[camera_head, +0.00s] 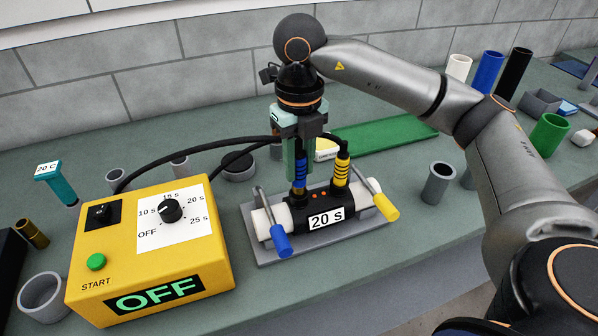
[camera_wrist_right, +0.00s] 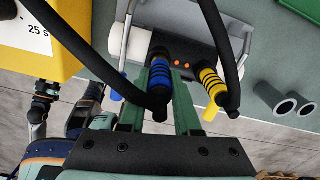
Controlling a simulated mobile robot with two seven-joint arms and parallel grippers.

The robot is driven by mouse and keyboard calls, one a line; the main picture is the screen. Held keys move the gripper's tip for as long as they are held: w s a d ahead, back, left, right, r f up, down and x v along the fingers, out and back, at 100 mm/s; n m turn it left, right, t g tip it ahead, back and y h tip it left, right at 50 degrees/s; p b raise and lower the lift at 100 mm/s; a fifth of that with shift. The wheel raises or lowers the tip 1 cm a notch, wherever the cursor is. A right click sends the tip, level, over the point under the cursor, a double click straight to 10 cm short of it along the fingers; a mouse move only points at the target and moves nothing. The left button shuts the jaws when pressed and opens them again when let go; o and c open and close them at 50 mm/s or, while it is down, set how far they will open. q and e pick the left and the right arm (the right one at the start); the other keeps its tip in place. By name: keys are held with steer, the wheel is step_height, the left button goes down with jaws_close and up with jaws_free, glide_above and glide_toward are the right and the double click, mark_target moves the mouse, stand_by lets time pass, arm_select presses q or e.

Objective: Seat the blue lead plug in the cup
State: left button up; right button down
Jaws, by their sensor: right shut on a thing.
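The blue lead plug (camera_head: 299,170), ringed blue and black, stands upright over the left end of the black "20 s" coupler (camera_head: 323,212). My right gripper (camera_head: 300,160) is shut on it from above, with green fingers on either side. The yellow lead plug (camera_head: 342,165) stands at the coupler's other end, free of the gripper. My left gripper is not in view.
Black cables run from both plugs to the yellow control box (camera_head: 150,250), which reads OFF. Clamp levers with blue (camera_head: 281,241) and yellow (camera_head: 385,207) grips flank the coupler. A grey tube (camera_head: 438,183) stands to the right, and a green mat (camera_head: 385,133) lies behind.

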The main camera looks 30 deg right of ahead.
mark_target(299, 186)
step_height(299, 186, down, 2)
steer(key=shift+f, duration=0.2)
steer(key=shift+f, duration=0.25)
steer(key=c, duration=0.6)
jaws_free()
steer(key=shift+r, duration=0.1)
steer(key=shift+r, duration=0.1)
